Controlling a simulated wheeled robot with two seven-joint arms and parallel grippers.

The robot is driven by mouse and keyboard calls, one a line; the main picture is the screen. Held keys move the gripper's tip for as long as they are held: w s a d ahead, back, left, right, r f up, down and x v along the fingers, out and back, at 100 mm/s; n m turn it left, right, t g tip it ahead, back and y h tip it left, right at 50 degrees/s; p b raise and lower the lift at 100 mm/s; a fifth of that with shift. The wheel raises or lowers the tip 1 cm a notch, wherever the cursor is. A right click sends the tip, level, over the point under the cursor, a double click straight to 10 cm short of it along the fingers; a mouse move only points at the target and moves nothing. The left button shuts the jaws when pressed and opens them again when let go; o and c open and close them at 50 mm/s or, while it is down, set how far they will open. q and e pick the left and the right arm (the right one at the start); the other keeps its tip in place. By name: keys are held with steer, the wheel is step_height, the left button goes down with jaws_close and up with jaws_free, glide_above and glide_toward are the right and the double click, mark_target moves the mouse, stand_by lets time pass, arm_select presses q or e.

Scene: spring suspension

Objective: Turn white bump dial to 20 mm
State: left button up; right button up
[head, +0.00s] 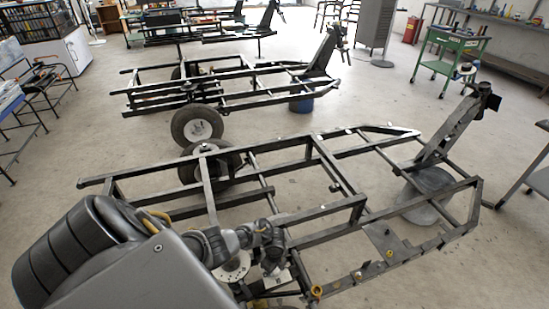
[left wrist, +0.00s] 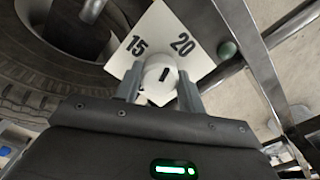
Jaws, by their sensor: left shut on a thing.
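The white bump dial (left wrist: 152,88) is a round white knob with a short black mark, in the lower middle of the left wrist view. Behind it is a white plate (left wrist: 163,22) with the black numbers 15 at left and 20 at right. I cannot tell exactly which number the mark points to. My left gripper (left wrist: 160,92) is shut on the dial, one finger on each side. In the head view my left gripper (head: 272,262) is low in the middle, by the near frame, and the dial is hard to make out there. My right gripper is not in view.
The near black tube frame (head: 335,238) spans the floor around my left arm. A tyre (left wrist: 40,75) is close at the left in the left wrist view. Other frames (head: 235,92) stand behind, and a green cart (head: 458,45) is at the far right. Open floor lies between.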

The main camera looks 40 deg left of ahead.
arm_select(q)
steer(key=shift+w+m, duration=0.15)
steer(key=shift+m, duration=0.95)
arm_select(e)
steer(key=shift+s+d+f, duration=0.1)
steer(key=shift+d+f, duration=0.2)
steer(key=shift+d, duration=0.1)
arm_select(q)
steer(key=shift+b, duration=0.3)
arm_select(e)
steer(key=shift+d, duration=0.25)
arm_select(q)
steer(key=o, duration=1)
steer(key=shift+r+p, duration=2.3)
steer(key=shift+r, duration=3.2)
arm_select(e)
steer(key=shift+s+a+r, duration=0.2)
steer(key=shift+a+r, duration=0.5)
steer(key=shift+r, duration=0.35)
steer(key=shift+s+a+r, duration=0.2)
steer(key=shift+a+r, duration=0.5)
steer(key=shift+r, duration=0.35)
